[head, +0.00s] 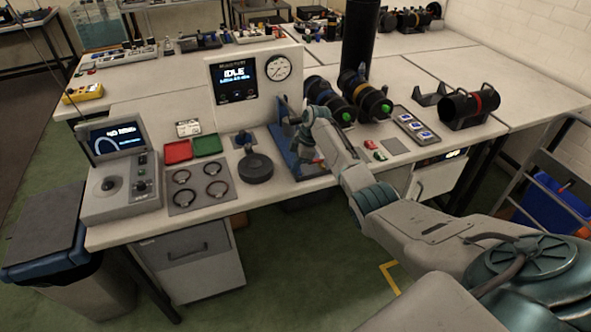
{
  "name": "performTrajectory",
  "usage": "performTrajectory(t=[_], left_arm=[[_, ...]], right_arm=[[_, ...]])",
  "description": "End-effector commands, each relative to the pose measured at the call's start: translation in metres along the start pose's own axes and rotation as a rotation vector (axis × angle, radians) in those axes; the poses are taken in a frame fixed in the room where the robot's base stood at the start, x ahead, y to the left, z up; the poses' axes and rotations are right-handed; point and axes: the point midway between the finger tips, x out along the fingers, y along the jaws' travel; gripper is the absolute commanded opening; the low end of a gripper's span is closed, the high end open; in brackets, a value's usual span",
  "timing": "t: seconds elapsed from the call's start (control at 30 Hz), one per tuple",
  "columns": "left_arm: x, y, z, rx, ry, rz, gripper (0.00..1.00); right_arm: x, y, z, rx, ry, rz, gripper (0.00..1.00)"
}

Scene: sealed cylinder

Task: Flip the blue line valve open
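A blue upright panel or block (283,150) stands on the bench right of the round black disc. It may carry the blue line valve, but my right gripper hides much of it, and I cannot make out a valve lever or its position. My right gripper (291,122) is at this blue panel, with the arm reaching in from the lower right. Its fingers are small and dark here, so I cannot tell whether they are open or shut, or touching anything. My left gripper is not in view.
A gauge box (256,75) reading IDLE stands behind the panel. A black disc (255,168), red tray (178,152), green tray (208,145) and ring plate (200,187) lie left.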

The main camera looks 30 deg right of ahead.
Motion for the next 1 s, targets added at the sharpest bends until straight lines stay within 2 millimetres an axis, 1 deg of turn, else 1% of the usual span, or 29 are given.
performTrajectory(t=[0.03, 0.33, 0.43, 0.53, 0.67, 0.7, 0.77, 0.9, 1.0], left_arm=[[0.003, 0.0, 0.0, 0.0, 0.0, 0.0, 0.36], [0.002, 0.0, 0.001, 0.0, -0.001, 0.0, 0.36], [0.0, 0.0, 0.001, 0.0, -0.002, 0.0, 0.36], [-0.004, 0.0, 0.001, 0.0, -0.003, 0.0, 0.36], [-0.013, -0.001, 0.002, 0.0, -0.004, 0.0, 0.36], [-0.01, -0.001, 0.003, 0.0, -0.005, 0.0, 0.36], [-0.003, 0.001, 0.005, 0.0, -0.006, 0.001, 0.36], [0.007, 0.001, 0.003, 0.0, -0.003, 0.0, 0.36], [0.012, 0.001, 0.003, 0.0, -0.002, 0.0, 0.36]], right_arm=[[0.001, 0.001, 0.001, 0.0, -0.001, 0.0, 0.0], [-0.001, 0.002, 0.001, 0.001, -0.001, 0.0, 0.0], [0.0, 0.001, -0.002, 0.001, -0.001, 0.0, 0.0], [0.002, -0.001, -0.012, 0.003, 0.0, 0.0, 0.0], [0.008, -0.007, -0.034, 0.007, 0.001, 0.0, 0.0], [0.006, -0.006, -0.035, 0.009, -0.001, 0.006, 0.0], [-0.009, -0.005, -0.031, 0.008, -0.002, 0.01, 0.0], [-0.041, -0.006, -0.031, 0.008, -0.002, 0.009, 0.0], [-0.059, -0.006, -0.032, 0.009, -0.001, 0.007, 0.0]])
